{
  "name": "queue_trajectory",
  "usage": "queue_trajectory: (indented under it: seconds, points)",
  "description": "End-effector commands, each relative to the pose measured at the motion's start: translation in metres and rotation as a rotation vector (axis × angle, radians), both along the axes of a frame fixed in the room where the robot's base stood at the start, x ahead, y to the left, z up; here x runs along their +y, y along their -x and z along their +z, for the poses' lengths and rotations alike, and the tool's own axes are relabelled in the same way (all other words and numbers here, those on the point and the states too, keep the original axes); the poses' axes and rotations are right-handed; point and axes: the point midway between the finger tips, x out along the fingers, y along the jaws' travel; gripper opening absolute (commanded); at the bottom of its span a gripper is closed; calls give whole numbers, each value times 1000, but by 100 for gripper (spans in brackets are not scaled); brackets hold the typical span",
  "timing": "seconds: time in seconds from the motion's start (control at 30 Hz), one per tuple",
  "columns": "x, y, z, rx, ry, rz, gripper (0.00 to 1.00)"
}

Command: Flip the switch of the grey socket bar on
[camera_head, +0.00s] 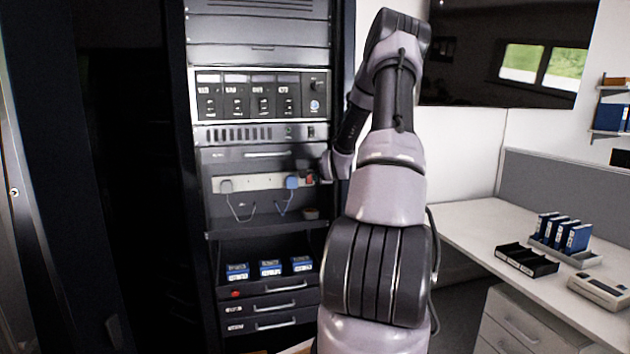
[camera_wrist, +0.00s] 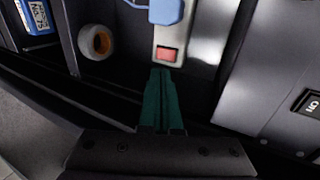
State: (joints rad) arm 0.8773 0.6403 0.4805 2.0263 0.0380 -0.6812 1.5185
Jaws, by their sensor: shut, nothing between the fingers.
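The grey socket bar (camera_head: 262,182) lies across the rack's middle bay in the head view, with a grey plug (camera_head: 226,186) at its left and a blue plug (camera_head: 291,182) near its right end. Its red switch (camera_head: 310,178) is at the right end, close to my arm. In the wrist view the red switch (camera_wrist: 167,54) sits on the light end of the bar, below the blue plug (camera_wrist: 166,10). My gripper (camera_wrist: 160,72) is shut and empty, its green fingertips just short of the switch in the picture. I cannot tell whether they touch it, or the switch's position.
An orange-and-white roll (camera_wrist: 96,42) lies beside the bar in the wrist view. Blue-labelled boxes (camera_head: 270,268) stand on the shelf below. An instrument panel (camera_head: 262,95) is above. A desk (camera_head: 480,225) with blue binders (camera_head: 565,232) stands at right.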

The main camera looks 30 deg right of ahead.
Motion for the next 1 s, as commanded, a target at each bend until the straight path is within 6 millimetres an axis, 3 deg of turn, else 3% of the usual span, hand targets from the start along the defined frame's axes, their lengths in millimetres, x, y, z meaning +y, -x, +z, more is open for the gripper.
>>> queue_trajectory:
  seconds: [0.2, 0.4, 0.8, 1.0]
  points:
    - [7, 31, 15, 0, 3, -1, 0]
    - [13, 48, 22, 0, 1, 0, 0]
    - [14, 50, 23, 0, 0, 0, 0]
    - [13, 52, 9, 7, -7, -2, 0]
